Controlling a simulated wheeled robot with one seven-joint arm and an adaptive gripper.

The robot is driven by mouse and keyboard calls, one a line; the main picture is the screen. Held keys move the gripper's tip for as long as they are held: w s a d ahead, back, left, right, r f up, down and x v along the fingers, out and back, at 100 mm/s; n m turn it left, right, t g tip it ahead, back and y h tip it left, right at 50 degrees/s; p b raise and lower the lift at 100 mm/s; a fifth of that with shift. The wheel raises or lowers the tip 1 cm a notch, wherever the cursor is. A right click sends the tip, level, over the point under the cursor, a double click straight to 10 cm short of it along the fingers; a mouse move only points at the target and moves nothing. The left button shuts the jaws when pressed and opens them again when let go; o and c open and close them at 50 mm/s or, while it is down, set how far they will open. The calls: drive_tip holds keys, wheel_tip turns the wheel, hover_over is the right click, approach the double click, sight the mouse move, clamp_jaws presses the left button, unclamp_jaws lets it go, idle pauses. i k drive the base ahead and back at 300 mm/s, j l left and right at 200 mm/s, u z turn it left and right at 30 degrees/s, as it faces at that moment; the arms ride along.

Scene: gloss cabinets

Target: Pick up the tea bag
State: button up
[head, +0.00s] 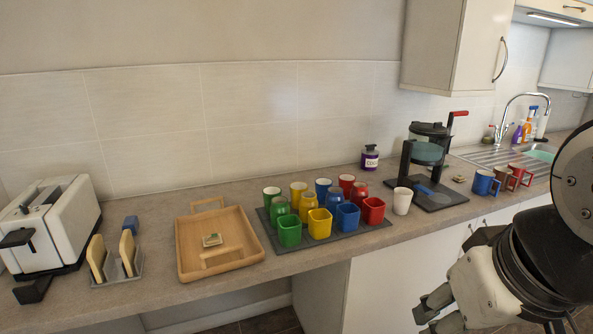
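A small, flat, pale square packet (212,240), which looks like a tea bag, lies in the wooden tray (187,262) on the counter. A second small pale item (458,179) lies on the counter to the right of the coffee maker; it is too small to tell what it is. My gripper (428,312) is at the lower right, in front of the counter and below its top, far from both items. Its fingers point left and are seen partly end-on, so their opening is unclear. I see nothing held in it.
A dark mat (267,222) with several coloured cups and jars stands right of the tray. A toast rack (118,262) and toaster (52,222) stand left. The coffee maker (428,152), a white cup (402,200) and mugs (483,182) stand right. The counter's front edge is mostly clear.

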sight(458, 178)
drive_tip(key=l+z, duration=0.1)
drive_tip(key=l, duration=0.3)
drive_tip(key=i+l+z, duration=0.1)
drive_tip(key=l, duration=0.25)
drive_tip(key=i+l+z, duration=0.1)
drive_tip(key=l, duration=0.3)
drive_tip(key=i+l+z, duration=0.1)
drive_tip(key=l, duration=0.25)
drive_tip(key=i+l+u, duration=0.1)
drive_tip(key=i+l, duration=0.3)
drive_tip(key=i+l+u, duration=0.1)
drive_tip(key=i+l, duration=0.15)
drive_tip(key=i+l+u, duration=0.25)
drive_tip(key=i+l, duration=0.2)
drive_tip(key=l, duration=0.2)
drive_tip(key=i+l+u, duration=0.15)
drive_tip(key=l, duration=0.2)
drive_tip(key=i+l+u, duration=0.1)
drive_tip(key=i+l, duration=0.15)
drive_tip(key=l, duration=0.15)
drive_tip(key=i+l+u, duration=0.15)
drive_tip(key=l, duration=0.25)
drive_tip(key=i+l+u, duration=0.1)
drive_tip(key=l, duration=0.3)
drive_tip(key=i, duration=0.1)
